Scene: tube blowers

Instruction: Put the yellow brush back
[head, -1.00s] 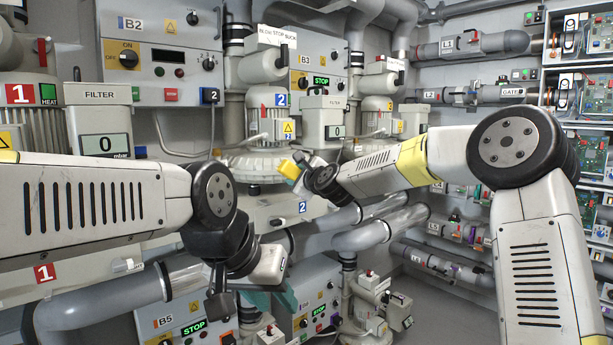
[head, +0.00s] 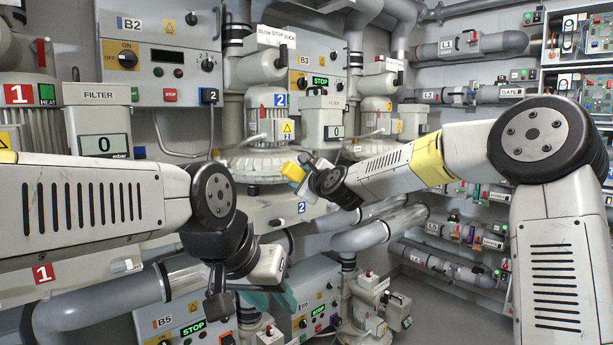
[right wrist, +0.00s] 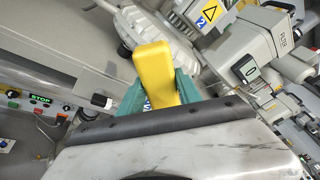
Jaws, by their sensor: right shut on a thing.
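The yellow brush (head: 292,172) is in my right gripper (head: 303,167), in front of the blower marked 2 near the middle of the head view. In the right wrist view the brush (right wrist: 155,72) shows as a yellow block between the teal fingers of my right gripper (right wrist: 150,98), which is shut on it. No bristles can be made out. My left gripper (head: 272,298) is low in the head view, left of centre. Only part of its teal fingers shows below the wrist, so its opening cannot be told.
The blower marked 2 (head: 268,122) and its round housing stand behind the brush. A filter unit (head: 322,122) is to their right. Grey pipes (head: 362,236) run below my right forearm. Control panels B2 (head: 163,50) and B5 (head: 172,318) are at the left.

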